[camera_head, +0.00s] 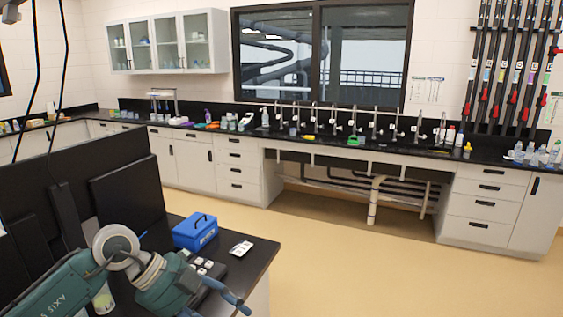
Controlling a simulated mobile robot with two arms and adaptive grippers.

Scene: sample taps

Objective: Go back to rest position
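My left arm comes in from the lower left, over a black-topped bench (263,252). Its gripper (228,294) is at the bottom edge, beside dark items on the bench and partly cut off. Bluish finger-like parts show, but I cannot tell whether they are open or shut. My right gripper is not in view.
A blue box (195,232) with a handle and a small white item (241,248) are on the bench near my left arm. Open yellowish floor (350,270) lies beyond. A long black counter (330,146) with several taps runs along the far wall.

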